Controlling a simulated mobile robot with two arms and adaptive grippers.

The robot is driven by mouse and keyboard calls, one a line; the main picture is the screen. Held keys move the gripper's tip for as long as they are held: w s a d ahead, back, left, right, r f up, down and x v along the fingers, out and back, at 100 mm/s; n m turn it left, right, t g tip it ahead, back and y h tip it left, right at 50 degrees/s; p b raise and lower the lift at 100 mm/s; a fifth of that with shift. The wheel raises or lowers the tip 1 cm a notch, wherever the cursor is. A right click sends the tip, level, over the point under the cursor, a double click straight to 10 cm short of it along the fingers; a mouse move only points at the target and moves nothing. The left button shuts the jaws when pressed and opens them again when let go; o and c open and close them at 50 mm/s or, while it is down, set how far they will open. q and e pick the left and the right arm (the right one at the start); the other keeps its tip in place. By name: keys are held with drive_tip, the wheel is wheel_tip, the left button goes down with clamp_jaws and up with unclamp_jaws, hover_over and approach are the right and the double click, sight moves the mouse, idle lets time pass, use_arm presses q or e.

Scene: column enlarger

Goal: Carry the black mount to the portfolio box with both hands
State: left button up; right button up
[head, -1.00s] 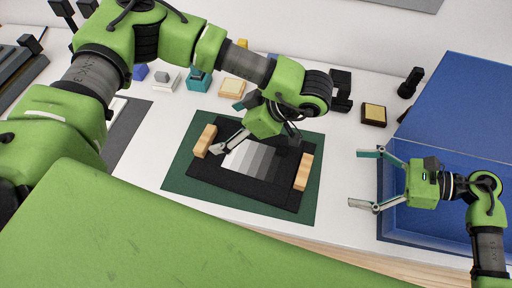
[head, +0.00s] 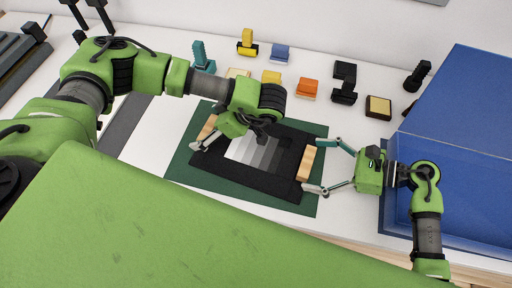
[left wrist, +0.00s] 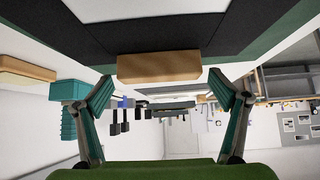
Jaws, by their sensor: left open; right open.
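The black mount (head: 240,183) lies flat on a green mat (head: 308,207), with a grey stepped print in its middle. Wooden grips sit on its left (head: 208,127) and right (head: 307,162) ends. My left gripper (head: 212,132) is open by the left grip; the arm partly hides it in the head view. In the left wrist view, that grip (left wrist: 158,67) shows ahead, between the spread fingers. My right gripper (head: 312,166) is open, its fingertips on either side of the right grip. The blue portfolio box (head: 460,105) stands at the right.
Behind the mat stand an orange block (head: 307,88), a yellow and black stamp-like piece (head: 247,43), a teal piece (head: 202,57), a black stand (head: 344,82) and a wood-topped block (head: 378,107). A dark grey strip (head: 128,123) lies left of the mat.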

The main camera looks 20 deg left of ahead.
use_arm(q)
drive_tip(key=shift+x, duration=0.9)
use_arm(e)
drive_tip(key=shift+x, duration=0.9)
use_arm(q)
drive_tip(key=c, duration=1.8)
use_arm(e)
drive_tip(key=c, duration=1.7)
use_arm(q)
drive_tip(key=shift+o, duration=0.2)
drive_tip(key=shift+r, duration=0.1)
use_arm(e)
drive_tip(key=shift+c, duration=0.3)
